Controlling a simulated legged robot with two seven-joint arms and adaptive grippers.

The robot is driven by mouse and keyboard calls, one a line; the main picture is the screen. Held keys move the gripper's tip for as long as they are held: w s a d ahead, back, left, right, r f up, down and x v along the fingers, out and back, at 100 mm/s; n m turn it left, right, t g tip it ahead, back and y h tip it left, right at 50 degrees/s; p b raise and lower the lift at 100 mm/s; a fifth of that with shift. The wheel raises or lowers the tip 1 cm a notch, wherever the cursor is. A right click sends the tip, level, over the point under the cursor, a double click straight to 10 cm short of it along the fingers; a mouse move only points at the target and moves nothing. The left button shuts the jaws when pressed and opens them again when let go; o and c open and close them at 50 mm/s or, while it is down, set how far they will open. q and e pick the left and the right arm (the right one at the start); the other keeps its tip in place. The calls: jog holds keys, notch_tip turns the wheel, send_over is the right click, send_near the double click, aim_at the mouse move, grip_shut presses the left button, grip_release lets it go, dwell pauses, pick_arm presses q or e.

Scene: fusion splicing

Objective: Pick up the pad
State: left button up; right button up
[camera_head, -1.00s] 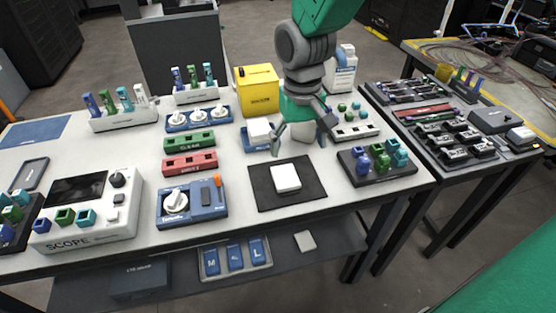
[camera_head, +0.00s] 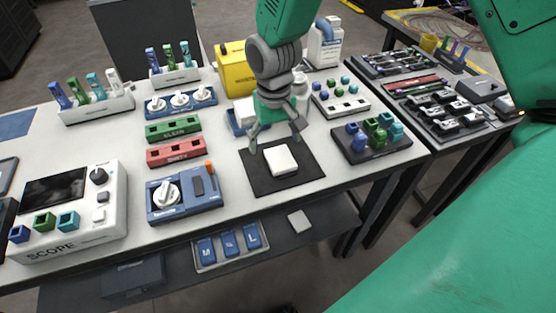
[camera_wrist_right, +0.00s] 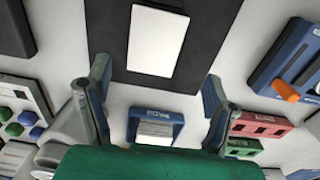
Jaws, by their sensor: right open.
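A white rectangular pad (camera_head: 281,159) lies flat on a black mat (camera_head: 261,180) near the front of the table. In the right wrist view the pad (camera_wrist_right: 157,41) lies on the dark mat (camera_wrist_right: 107,50), beyond the fingertips. My right gripper (camera_head: 275,142) is open and empty above the back edge of the mat, its fingers pointing down. In the right wrist view its two fingers (camera_wrist_right: 157,78) stand wide apart with nothing between them. The pad is apart from the fingers. My left gripper is not in view.
A blue holder with a white stack (camera_wrist_right: 157,126) stands just behind the mat. A blue device with a dial (camera_head: 187,194) is left of the mat. A dark tray of coloured pieces (camera_head: 370,142) is to the right. A yellow box (camera_head: 237,72) stands behind.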

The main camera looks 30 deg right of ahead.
aim_at(276, 155)
notch_tip(276, 155, down, 3)
jog(key=shift+s, duration=0.15)
jog(key=shift+d+f+b, duration=0.35)
jog(key=shift+d+f, duration=0.15)
jog(key=shift+f, duration=0.4)
jog(key=shift+d+f, duration=0.1)
jog(key=shift+d, duration=0.3)
jog(key=shift+a, duration=0.15)
jog(key=c, duration=0.7)
jog(key=shift+a+r, duration=0.25)
jog(key=shift+a, duration=0.4)
jog(key=shift+c, duration=0.8)
jog(key=shift+d+r, duration=0.2)
jog(key=r, duration=0.2)
jog(key=d+r+p, duration=0.1)
jog(key=r, duration=0.1)
jog(key=shift+r, duration=0.15)
jog(key=r, duration=0.4)
jog(key=shift+a+r+p, duration=0.15)
jog(key=shift+a+p, duration=0.15)
jog(key=shift+p, duration=0.05)
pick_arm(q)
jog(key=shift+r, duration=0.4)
pick_arm(e)
jog(key=shift+a+r, duration=0.2)
jog(key=shift+r, duration=0.25)
